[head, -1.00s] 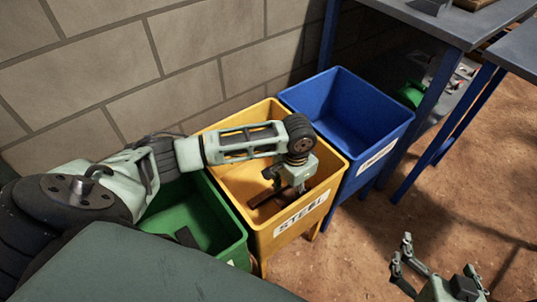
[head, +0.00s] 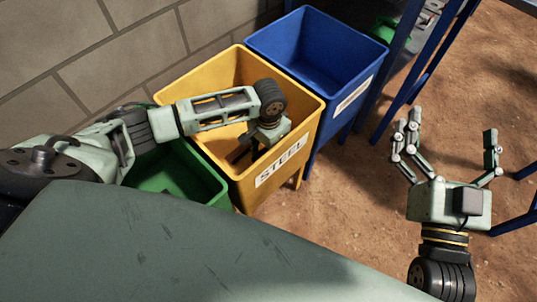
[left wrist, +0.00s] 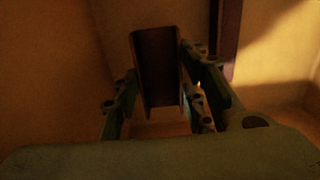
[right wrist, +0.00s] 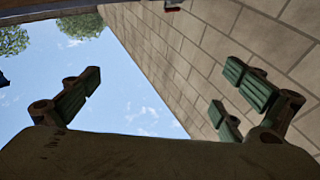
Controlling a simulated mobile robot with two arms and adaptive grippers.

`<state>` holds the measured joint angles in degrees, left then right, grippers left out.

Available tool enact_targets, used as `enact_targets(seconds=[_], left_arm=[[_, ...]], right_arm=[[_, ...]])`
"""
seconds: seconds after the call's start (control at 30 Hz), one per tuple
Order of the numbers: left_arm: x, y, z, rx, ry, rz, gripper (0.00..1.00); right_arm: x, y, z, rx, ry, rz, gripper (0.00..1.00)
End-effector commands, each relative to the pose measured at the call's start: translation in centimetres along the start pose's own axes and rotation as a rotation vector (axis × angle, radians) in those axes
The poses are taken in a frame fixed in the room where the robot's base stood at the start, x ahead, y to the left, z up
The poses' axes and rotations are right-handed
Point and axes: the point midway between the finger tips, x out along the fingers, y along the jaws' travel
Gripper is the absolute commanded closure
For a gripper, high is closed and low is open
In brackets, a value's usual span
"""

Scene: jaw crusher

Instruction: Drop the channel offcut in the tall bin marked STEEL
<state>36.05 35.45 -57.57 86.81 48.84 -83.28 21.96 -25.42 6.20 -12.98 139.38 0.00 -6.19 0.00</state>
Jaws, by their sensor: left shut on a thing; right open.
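The yellow tall bin (head: 245,188) marked STEEL stands between a green bin and a blue bin. My left gripper (head: 254,146) reaches down inside it, below the rim. It is shut on the channel offcut, a dark U-shaped piece (left wrist: 157,65) held between its fingers in the left wrist view. In the head view only a dark bit of the offcut (head: 238,151) shows beside the gripper. I cannot tell whether the offcut touches the bin's floor. My right gripper (head: 452,135) is open and empty, over the dirt floor to the right.
The green bin (head: 205,190) is at the left, partly under my left arm. The blue bin (head: 345,95) is close on the right. Blue table legs (head: 410,90) stand beyond it. A block wall (head: 90,60) runs behind. A dark strip (left wrist: 226,35) shows inside the yellow bin.

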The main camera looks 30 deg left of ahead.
Motion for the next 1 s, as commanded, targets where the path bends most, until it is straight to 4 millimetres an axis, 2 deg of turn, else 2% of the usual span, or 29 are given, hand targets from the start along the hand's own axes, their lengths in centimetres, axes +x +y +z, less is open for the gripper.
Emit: enact_targets(seconds=[0.03, 0.2, 0.3, 0.43, 0.77, 0.8, 1.0], left_arm=[[0.8, 0.0, 0.0, 0.000, 0.000, 0.000, 1.00], [2.1, 0.0, 0.0, 0.001, 0.001, 0.000, 1.00], [2.4, 0.0, 0.0, 0.001, 0.000, 0.000, 1.00], [2.5, 0.0, 0.0, 0.001, 0.001, 0.000, 1.00], [2.8, 0.0, 0.0, 0.001, 0.000, 0.001, 1.00], [2.8, 0.0, 0.0, 0.001, -0.001, 0.000, 0.58], [2.8, 0.0, 0.0, 0.001, -0.001, 0.000, 0.43]], right_arm=[[0.0, -0.1, -0.8, 0.002, 0.054, -0.003, 0.00], [-0.4, -0.5, -4.0, 0.008, 0.213, -0.011, 0.00], [-0.6, -0.6, -5.1, 0.011, 0.268, -0.013, 0.00], [-0.8, -0.7, -5.6, 0.012, 0.293, -0.014, 0.00], [-0.7, -0.7, -5.4, 0.011, 0.278, -0.014, 0.00], [-0.7, -0.7, -5.3, 0.011, 0.275, -0.014, 0.00], [-0.7, -0.7, -5.3, 0.011, 0.275, -0.014, 0.00]])
